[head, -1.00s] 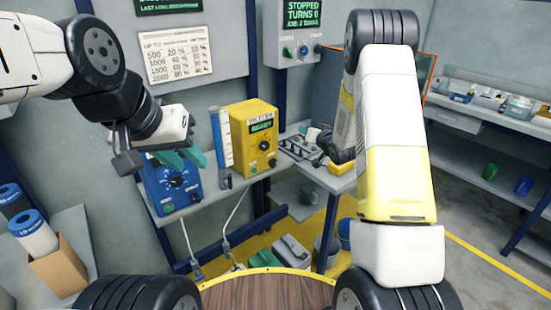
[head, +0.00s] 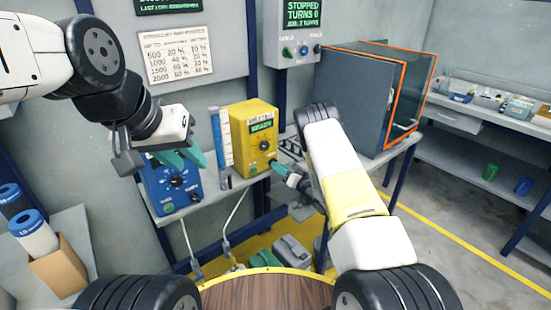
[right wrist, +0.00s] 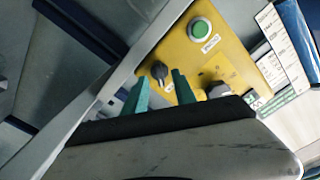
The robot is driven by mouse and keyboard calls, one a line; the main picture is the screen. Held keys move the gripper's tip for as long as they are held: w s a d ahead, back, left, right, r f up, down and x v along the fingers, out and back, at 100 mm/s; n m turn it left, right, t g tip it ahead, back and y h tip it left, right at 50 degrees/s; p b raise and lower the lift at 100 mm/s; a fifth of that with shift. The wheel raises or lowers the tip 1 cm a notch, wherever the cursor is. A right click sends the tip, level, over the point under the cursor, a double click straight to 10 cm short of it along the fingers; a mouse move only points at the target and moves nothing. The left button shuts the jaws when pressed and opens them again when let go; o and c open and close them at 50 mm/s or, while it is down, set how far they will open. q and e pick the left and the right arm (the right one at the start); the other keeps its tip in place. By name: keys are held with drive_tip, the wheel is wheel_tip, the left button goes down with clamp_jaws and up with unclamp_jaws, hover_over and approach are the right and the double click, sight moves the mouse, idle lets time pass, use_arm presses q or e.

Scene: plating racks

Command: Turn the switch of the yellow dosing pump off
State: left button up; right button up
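The yellow dosing pump (head: 239,134) stands on the wall bench in the head view, its display lit green. My right gripper (head: 275,166) is at the pump's lower front right. In the wrist view its teal fingers are apart and empty, with the switch seen between the fingertips (right wrist: 160,76); I cannot tell if they touch it. My left gripper (head: 182,158) is open and empty before the blue device.
The blue device (head: 157,190) stands left of the pump, with a clear graduated tube (head: 221,135) between them. A control box (head: 293,35) hangs on the wall above.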

drive_tip(key=shift+x, duration=1)
clamp_jaws()
drive_tip(key=shift+n, duration=0.4)
drive_tip(key=n, duration=1.3)
unclamp_jaws()
